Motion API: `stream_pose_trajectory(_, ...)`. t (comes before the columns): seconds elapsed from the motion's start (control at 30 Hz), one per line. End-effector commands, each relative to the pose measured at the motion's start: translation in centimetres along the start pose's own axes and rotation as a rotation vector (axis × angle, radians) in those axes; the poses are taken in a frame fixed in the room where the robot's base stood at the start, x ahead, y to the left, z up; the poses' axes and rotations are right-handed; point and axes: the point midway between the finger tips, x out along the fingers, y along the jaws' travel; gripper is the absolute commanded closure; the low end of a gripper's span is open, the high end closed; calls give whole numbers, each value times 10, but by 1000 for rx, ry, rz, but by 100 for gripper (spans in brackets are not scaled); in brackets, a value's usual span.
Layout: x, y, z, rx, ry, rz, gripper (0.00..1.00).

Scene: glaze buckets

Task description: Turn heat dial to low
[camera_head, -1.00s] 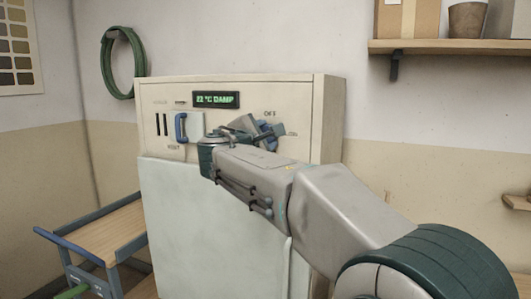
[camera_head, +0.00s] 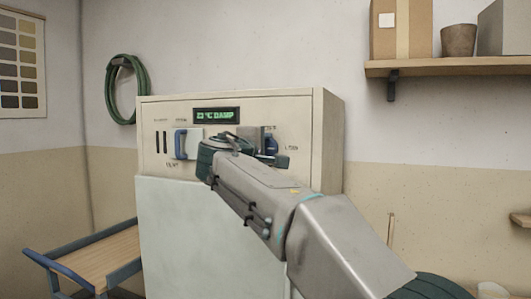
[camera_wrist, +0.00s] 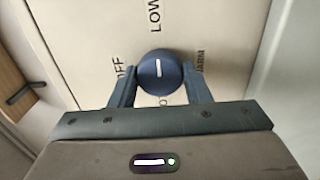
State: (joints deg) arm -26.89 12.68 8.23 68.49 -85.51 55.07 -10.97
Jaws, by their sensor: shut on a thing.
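The heat dial (camera_wrist: 159,68) is a round blue knob with a short white line on its face. In the wrist view it sits between the two fingers of my gripper (camera_wrist: 160,82), which is shut on it. The line runs upright in that view, roughly in line with the LOW label (camera_wrist: 155,15) above. The OFF label (camera_wrist: 119,68) is to the left and the WARM label (camera_wrist: 200,63) to the right. In the head view my gripper (camera_head: 268,145) is at the upper right of the cream cabinet's panel, and arm and gripper mostly hide the dial there.
The cream cabinet (camera_head: 330,140) has a green-lit display (camera_head: 216,115) and a blue handle (camera_head: 180,144) left of my wrist. A wooden cart (camera_head: 95,260) stands at lower left. A shelf (camera_head: 450,68) with boxes and a pot is at upper right. A green hose (camera_head: 142,95) hangs on the wall.

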Motion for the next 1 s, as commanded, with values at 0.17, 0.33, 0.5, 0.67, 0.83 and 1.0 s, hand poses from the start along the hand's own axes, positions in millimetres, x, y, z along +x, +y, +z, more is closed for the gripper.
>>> stream_pose_trajectory(0.17,0,-1,0,2,-1,-2,79)
stream_pose_trajectory(0.33,0,-1,0,1,-1,-2,79)
stream_pose_trajectory(0.5,0,-1,0,1,-1,-1,35)
stream_pose_trajectory(0.67,0,0,0,1,0,-1,35)
stream_pose_trajectory(0.83,-9,0,-1,1,2,0,35)
stream_pose_trajectory(1.0,-41,0,-1,1,4,1,35)
